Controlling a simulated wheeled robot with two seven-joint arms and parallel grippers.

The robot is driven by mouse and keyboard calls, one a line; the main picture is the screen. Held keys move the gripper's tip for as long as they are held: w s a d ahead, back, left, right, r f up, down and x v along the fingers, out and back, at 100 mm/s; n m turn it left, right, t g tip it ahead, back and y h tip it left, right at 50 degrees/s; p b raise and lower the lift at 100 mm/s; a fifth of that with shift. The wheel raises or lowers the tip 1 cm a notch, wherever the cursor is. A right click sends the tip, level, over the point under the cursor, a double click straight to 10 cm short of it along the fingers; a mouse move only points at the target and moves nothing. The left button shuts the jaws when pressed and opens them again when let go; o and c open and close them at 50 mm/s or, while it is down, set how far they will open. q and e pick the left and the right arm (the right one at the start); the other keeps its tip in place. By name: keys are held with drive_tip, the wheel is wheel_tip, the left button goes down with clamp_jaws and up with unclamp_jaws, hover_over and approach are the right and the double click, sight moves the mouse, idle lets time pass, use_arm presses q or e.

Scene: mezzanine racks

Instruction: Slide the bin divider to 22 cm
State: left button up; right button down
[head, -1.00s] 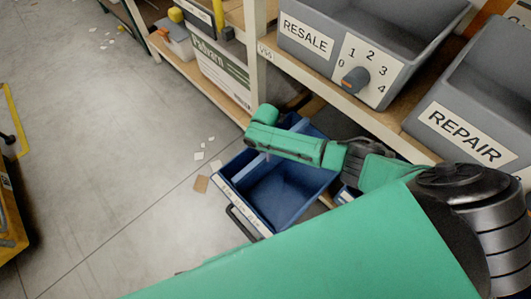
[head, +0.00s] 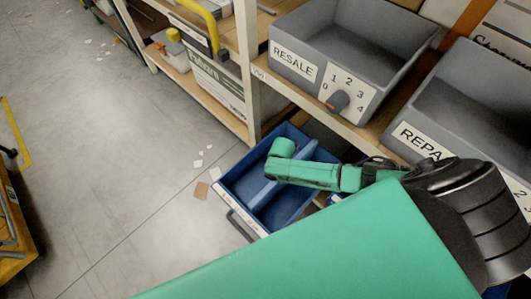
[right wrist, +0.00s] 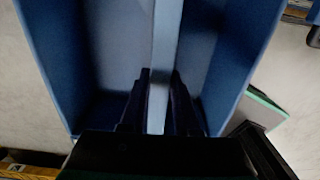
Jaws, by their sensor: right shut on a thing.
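The blue bin (head: 229,183) is a pulled-out drawer low under the grey-bin shelf in the head view. Its front edge carries a pale strip (head: 236,208), whose marks are too small to read. The light blue divider (head: 257,194) stands across the bin near its middle, with room on both sides. My right gripper (right wrist: 160,82) is shut on the divider (right wrist: 166,35), one dark finger on each side, in the right wrist view. In the head view my green right wrist hides the fingers and part of the divider. My left gripper is not in view.
Grey bins marked RESALE (head: 293,61) and REPAIR (head: 424,140) stand on the shelf above. An upright post (head: 247,75) rises behind the blue bin. Paper scraps (head: 201,190) lie on the floor. The floor left of the bin is mostly clear.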

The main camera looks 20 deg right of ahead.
use_arm(q)
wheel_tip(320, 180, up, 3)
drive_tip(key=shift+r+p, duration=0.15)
drive_tip(key=shift+p, duration=0.7)
use_arm(e)
drive_tip(key=s, duration=0.1)
drive_tip(key=s+d, duration=0.1)
drive_tip(key=s, duration=0.1)
drive_tip(key=s+d, duration=0.1)
drive_tip(key=s, duration=0.1)
drive_tip(key=c, duration=0.6)
unclamp_jaws()
drive_tip(key=shift+s, duration=0.1)
drive_tip(key=shift+c, duration=0.2)
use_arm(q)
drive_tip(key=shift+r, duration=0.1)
use_arm(e)
drive_tip(key=shift+r, duration=0.1)
use_arm(q)
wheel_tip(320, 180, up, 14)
drive_tip(key=p, duration=1.4)
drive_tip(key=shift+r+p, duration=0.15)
drive_tip(key=shift+p, duration=0.15)
use_arm(e)
wheel_tip(320, 180, up, 14)
drive_tip(key=shift+r, duration=0.2)
